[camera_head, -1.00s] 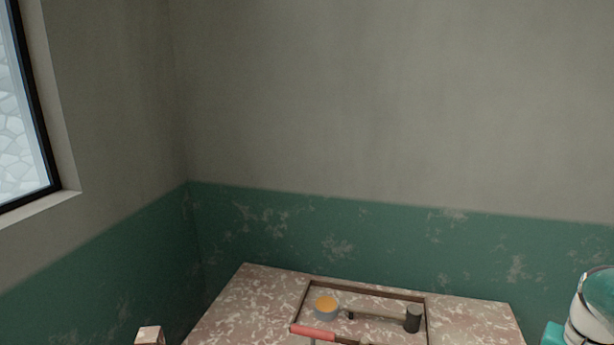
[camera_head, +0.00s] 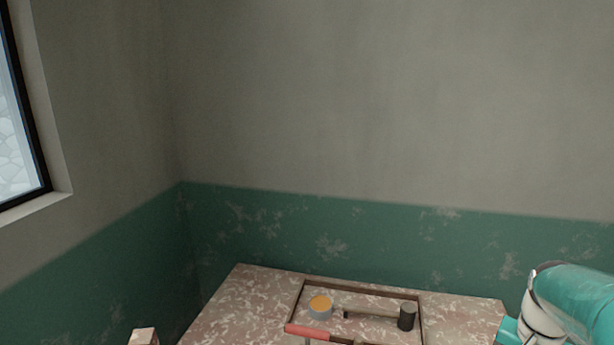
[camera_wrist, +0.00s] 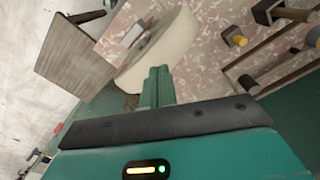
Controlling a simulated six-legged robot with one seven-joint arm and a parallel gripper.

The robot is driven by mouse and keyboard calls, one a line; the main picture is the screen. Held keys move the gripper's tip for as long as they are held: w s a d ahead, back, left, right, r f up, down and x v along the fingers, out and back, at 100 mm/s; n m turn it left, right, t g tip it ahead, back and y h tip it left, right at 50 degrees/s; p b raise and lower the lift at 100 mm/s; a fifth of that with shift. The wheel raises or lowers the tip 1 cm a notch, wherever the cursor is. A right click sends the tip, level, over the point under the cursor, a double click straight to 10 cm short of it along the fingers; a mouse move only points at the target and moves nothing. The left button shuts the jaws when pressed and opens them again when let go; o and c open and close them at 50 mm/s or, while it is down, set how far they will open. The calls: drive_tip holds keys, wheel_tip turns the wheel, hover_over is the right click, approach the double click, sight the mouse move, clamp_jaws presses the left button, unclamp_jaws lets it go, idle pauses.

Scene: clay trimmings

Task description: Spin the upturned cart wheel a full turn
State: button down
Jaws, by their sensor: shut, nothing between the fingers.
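A pale cream round wheel (camera_wrist: 170,48) shows in the wrist view, just beyond my fingertips, with a grey block (camera_wrist: 134,34) beside its upper left part. My gripper (camera_wrist: 157,72) is shut and empty, its green fingers pointing at the wheel's near edge. I cannot tell whether they touch it. The fingers hide a little of the wheel's near side. The wheel is not seen in the head view, where only part of my arm shows at the lower right.
In the wrist view a brown wooden panel (camera_wrist: 75,58) stands left of the wheel.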

drive_tip(key=shift+f, duration=0.9)
drive_tip(key=d, duration=0.1)
drive_tip(key=s+d, duration=0.1)
drive_tip(key=d, duration=0.3)
drive_tip(key=shift+s, duration=0.25)
drive_tip(key=shift+s+d+r, duration=0.1)
drive_tip(key=shift+d+r, duration=0.2)
drive_tip(key=shift+r, duration=0.3)
drive_tip(key=shift+s+d+r, duration=0.1)
drive_tip(key=shift+d+r, duration=0.2)
drive_tip(key=shift+r, duration=0.3)
drive_tip(key=shift+w+a, duration=0.1)
drive_tip(key=shift+w+a, duration=0.3)
drive_tip(key=shift+a, duration=0.7)
drive_tip(key=shift+w+a, duration=0.25)
drive_tip(key=shift+a, duration=0.75)
drive_tip(key=shift+w+a, duration=0.3)
drive_tip(key=shift+a, duration=0.7)
wheel_tip(320, 180, up, 6)
drive_tip(key=shift+f, duration=0.1)
